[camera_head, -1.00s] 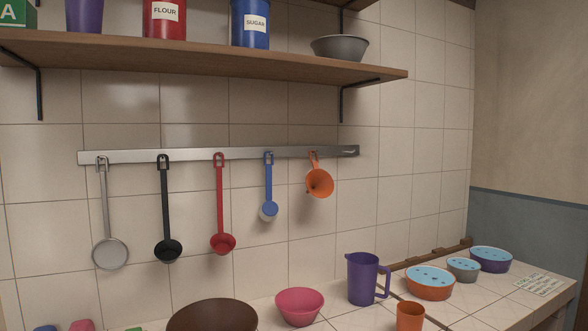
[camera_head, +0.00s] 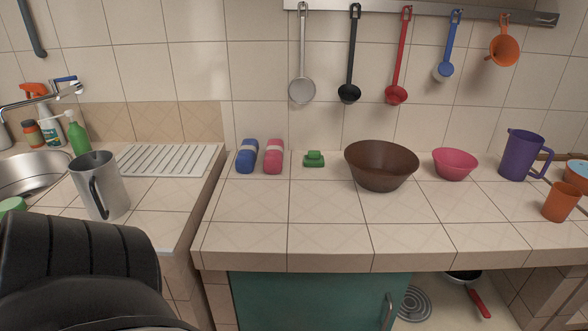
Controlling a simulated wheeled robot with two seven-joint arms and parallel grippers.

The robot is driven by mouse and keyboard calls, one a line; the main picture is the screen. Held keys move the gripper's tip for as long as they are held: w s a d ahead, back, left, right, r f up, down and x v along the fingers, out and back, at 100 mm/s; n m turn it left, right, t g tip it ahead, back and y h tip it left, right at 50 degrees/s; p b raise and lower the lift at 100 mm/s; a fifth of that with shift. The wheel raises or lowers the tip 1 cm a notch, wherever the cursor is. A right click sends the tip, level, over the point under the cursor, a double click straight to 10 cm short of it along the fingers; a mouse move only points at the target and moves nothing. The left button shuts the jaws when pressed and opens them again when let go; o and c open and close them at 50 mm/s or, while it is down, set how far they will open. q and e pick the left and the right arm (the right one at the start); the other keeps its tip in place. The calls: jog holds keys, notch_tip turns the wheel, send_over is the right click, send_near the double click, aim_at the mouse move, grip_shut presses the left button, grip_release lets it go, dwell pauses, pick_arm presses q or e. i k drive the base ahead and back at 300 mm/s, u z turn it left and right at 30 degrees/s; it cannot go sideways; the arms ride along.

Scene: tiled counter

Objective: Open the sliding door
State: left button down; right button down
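A teal door (camera_head: 310,298) shows below the counter in the head view, cut off by the bottom edge. A silver upright handle (camera_head: 387,311) is near its right edge. To the right of the door is an open space under the counter. I cannot tell from this view whether this door slides. A black ribbed part, probably of my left arm, fills the lower left corner. Neither gripper is in view.
The tiled counter (camera_head: 300,232) overhangs the door. On it are a brown bowl (camera_head: 381,165), pink bowl (camera_head: 455,164), purple jug (camera_head: 522,155) and orange cup (camera_head: 561,201). A metal jug (camera_head: 103,187) stands left by the sink (camera_head: 32,172). A pan (camera_head: 466,281) lies below right.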

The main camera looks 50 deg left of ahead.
aim_at(265, 300)
jog(key=u, duration=0.15)
jog(key=i, duration=0.45)
jog(key=z, duration=0.05)
jog(key=k, duration=0.75)
jog(key=u, duration=1.4)
jog(key=i, duration=0.5)
